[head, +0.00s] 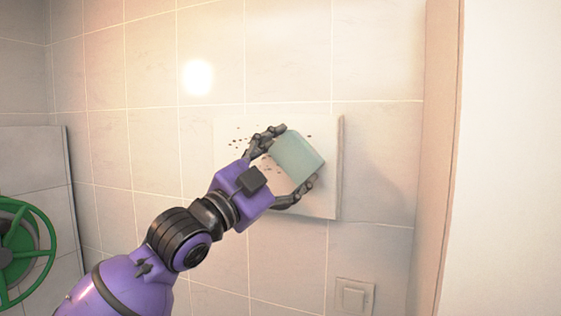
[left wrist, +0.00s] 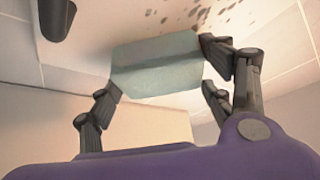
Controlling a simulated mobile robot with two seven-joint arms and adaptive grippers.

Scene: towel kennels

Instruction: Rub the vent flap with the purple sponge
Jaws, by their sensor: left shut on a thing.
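A pale square panel (head: 325,195), which looks like the vent flap, sits on the tiled wall with several dark specks on its left and middle parts. The specked surface also shows at the top of the left wrist view (left wrist: 235,8). My left gripper (head: 297,156) is shut on a grey-green block, the sponge (head: 298,154); it looks teal, not purple. The sponge also shows between the fingers in the left wrist view (left wrist: 156,66). It is in front of the panel and hides part of it; I cannot tell whether they touch. My right gripper is not in view.
A green handwheel (head: 22,245) is at the lower left, beside a grey panel (head: 35,165). A small square switch plate (head: 354,297) is on the wall below the flap. A pinkish vertical edge (head: 440,130) and a white surface stand at the right.

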